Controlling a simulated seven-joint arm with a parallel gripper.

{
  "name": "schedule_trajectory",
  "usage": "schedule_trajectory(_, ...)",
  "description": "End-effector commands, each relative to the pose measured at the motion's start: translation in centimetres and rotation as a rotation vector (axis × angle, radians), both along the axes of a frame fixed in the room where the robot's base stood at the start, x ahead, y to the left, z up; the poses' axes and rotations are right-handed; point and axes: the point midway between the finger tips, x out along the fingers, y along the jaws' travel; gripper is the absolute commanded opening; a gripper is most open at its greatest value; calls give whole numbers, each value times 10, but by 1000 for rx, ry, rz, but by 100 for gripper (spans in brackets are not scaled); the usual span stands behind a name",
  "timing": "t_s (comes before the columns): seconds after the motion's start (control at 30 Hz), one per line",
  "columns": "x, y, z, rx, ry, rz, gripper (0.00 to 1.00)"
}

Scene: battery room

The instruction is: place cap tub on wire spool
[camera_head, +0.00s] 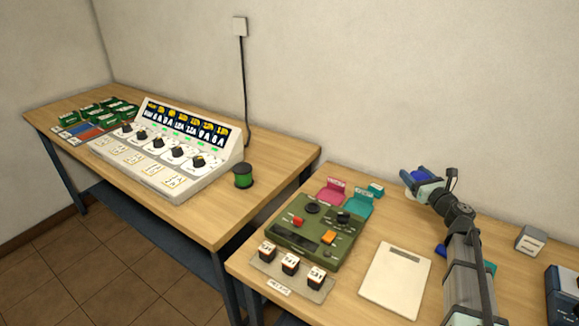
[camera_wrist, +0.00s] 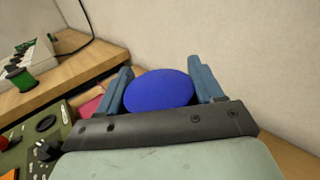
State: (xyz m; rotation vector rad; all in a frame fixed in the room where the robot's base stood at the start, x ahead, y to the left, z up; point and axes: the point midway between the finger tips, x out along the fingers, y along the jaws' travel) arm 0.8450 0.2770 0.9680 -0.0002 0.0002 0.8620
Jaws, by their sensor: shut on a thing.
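The cap tub, a round thing with a blue top (camera_wrist: 160,92), sits between the two fingers of my gripper (camera_wrist: 160,75) in the wrist view. My gripper is shut on it. In the head view the blue tub (camera_head: 419,174) shows at the end of my gripper (camera_head: 411,180), above the back of the right table near the wall. The wire spool (camera_head: 243,176), green with black ends, stands upright on the left table, right of the white control panel. It also shows at the left edge of the wrist view (camera_wrist: 21,79). The spool's top looks bare, and my gripper is well apart from it.
The white panel (camera_head: 170,150) with knobs is beside the spool. An olive tester (camera_head: 310,228), pink and teal trays (camera_head: 357,202) and a white board (camera_head: 396,280) lie on the right table (camera_head: 345,290). A dark cord (camera_head: 244,90) hangs on the wall behind the spool.

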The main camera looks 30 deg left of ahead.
Motion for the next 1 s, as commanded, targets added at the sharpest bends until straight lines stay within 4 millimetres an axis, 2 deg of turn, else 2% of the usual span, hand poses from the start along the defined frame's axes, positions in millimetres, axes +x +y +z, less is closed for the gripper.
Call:
schedule_trajectory(0.17,-11,30,0,0,0,38,35)
schedule_trajectory(0.27,-24,61,3,1,-1,78,35)
schedule_trajectory(0.67,-95,198,29,1,-2,262,35)
schedule_trajectory(1.0,-166,309,57,1,-2,418,35)
